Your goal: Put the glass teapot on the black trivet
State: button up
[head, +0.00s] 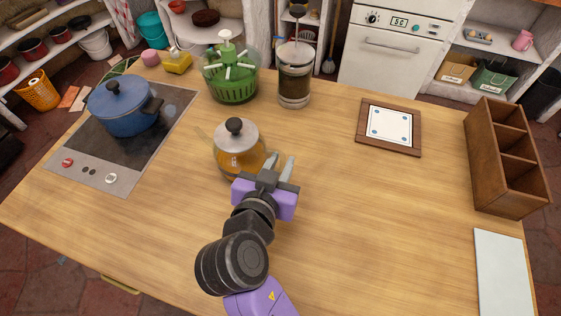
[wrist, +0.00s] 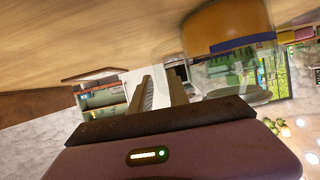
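The glass teapot (head: 230,158) stands upright on the wooden counter, with amber liquid inside and a black lid knob. Its spout points left in the head view; I cannot make out its handle. My gripper (head: 281,160) is low beside the teapot's right side and overlaps its lower right edge. The fingers (wrist: 161,92) are apart with nothing seen between them. In the wrist view, which is upside down, the teapot (wrist: 225,27) is right of the fingers. I cannot pick out a black trivet in either view.
A wooden-framed white tile (head: 388,127) lies at the back right. A blue pot (head: 122,108) sits on the cooktop (head: 100,165). A green salad spinner (head: 230,80) and a French press (head: 294,82) stand behind the teapot. A wooden organizer (head: 505,160) is at right. The counter's middle right is clear.

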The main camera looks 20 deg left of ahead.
jog(key=shift+o, duration=0.6)
jog(key=shift+s+r, duration=0.1)
jog(key=b+v, duration=0.1)
jog(key=v, duration=1)
jog(key=shift+s+r, duration=0.2)
jog(key=shift+s, duration=0.15)
jog(key=shift+o, duration=0.5)
